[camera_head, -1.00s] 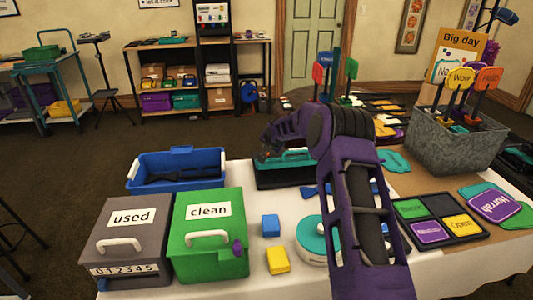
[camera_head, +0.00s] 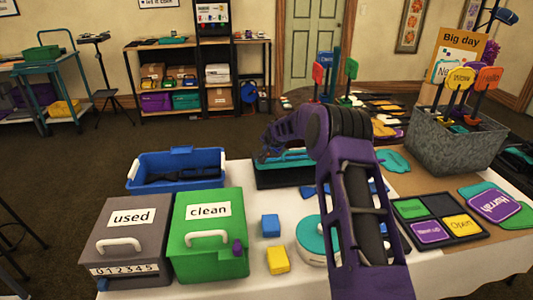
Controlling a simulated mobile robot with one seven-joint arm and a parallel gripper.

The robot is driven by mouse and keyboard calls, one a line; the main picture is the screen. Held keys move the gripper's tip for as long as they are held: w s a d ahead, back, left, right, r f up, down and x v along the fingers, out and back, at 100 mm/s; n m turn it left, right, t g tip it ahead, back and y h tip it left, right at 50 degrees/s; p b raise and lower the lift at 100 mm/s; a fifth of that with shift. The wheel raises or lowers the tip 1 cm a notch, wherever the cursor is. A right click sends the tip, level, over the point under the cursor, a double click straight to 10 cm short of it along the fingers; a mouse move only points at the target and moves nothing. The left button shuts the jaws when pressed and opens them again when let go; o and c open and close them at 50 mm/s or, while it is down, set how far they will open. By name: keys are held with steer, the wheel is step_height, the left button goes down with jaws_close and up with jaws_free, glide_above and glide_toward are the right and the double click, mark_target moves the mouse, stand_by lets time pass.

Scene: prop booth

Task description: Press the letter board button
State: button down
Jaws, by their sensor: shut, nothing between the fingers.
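I cannot make out a plainly marked letter board button. A black board (camera_head: 441,243) with coloured word tiles, one reading "Open", lies flat on the right of the table. A round teal-topped white object (camera_head: 311,236) sits in the middle, partly hidden by my arm; I cannot tell whether it is a button. My arm rises from the lower right, bends, and reaches left and away. My gripper (camera_head: 264,154) is small and dark at its far end, shut and empty, by a black case with a teal handle (camera_head: 262,177). Its fingertips are hard to make out.
A grey box marked "used" (camera_head: 118,272), a green box marked "clean" (camera_head: 208,262) and a blue bin (camera_head: 140,183) stand left. A blue block (camera_head: 271,226) and yellow block (camera_head: 278,261) lie nearby. A metal tub (camera_head: 440,148) of word signs stands back right.

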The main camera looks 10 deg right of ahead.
steer(key=shift+r, duration=0.15)
steer(key=shift+r+p, duration=1.05)
steer(key=shift+r, duration=1.9)
steer(key=shift+r, duration=0.1)
